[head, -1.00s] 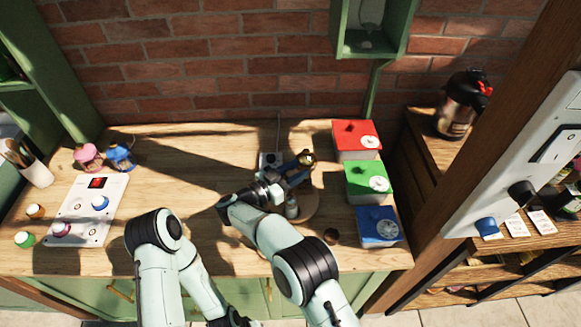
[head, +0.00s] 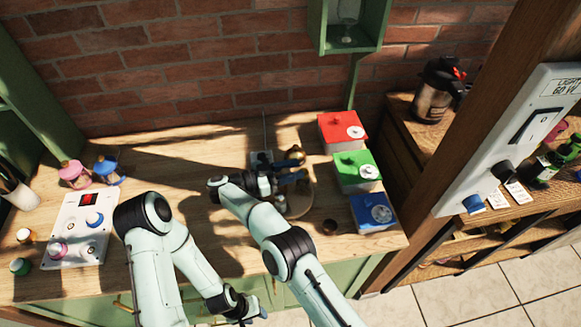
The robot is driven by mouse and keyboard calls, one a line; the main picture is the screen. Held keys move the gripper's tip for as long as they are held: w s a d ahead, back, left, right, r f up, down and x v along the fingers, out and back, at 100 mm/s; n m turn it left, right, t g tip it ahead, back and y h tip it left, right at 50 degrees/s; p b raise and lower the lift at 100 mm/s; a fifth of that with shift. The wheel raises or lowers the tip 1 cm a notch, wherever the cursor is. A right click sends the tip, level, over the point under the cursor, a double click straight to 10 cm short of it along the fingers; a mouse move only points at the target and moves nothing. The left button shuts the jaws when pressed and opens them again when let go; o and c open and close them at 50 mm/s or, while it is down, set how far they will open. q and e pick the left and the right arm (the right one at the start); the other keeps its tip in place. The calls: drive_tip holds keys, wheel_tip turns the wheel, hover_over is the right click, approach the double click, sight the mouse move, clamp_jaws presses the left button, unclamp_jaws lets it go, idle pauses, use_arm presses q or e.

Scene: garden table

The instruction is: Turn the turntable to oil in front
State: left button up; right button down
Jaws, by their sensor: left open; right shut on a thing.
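The turntable (head: 297,207) is a round light-wood disc on the table, with small containers on it. Part of it is hidden behind my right arm. A brownish round-topped container (head: 298,152) shows at its back. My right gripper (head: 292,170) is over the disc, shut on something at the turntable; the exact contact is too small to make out. Which item is the oil cannot be told. My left gripper (head: 258,312) is open and empty, low in front of the table's front edge.
Red (head: 342,130), green (head: 356,170) and blue (head: 372,212) boxes stand close to the turntable's right. A small dark round thing (head: 329,226) lies in front. A white control panel (head: 78,228) and pink (head: 73,174) and blue (head: 107,170) pots are at the left.

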use_arm(q)
drive_tip(key=shift+w+r, duration=0.3)
drive_tip(key=shift+w, duration=0.05)
use_arm(e)
drive_tip(key=shift+r+m+g, duration=0.1)
drive_tip(key=shift+m+g, duration=0.3)
drive_tip(key=shift+g, duration=0.2)
drive_tip(key=shift+h, duration=0.3)
drive_tip(key=c, duration=0.8)
unclamp_jaws()
